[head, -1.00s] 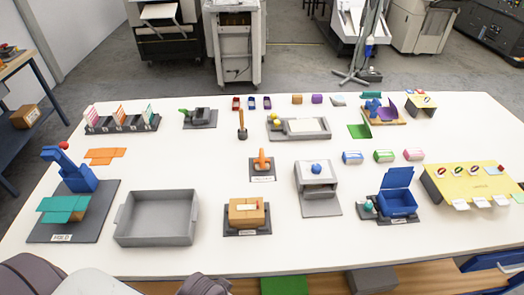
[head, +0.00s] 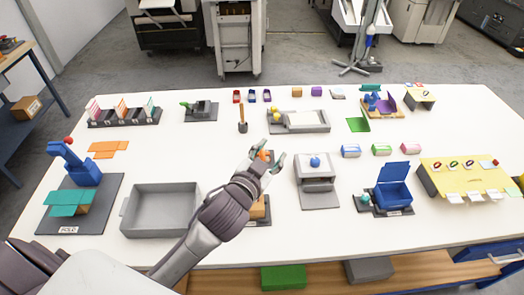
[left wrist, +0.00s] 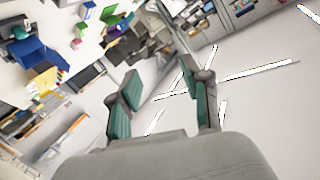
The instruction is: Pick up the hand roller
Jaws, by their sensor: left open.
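The hand roller (head: 264,154) appears to be the orange-handled tool on a small dark labelled stand near the middle of the table. In the head view only a bit of its orange shows between my left gripper's fingers, and my arm hides most of its stand. My left gripper (head: 268,158) is open, with its green-padded fingers spread to either side of the orange in the picture. I cannot tell whether it touches. The left wrist view shows the open fingers (left wrist: 158,88) with nothing between them. My right gripper is not in view.
A tan box (head: 258,207) is partly behind my forearm. A grey tray (head: 127,216) lies to the left, and a grey unit with a blue ball (head: 315,161) stands close on the right. A brown-handled tool (head: 242,126) stands behind.

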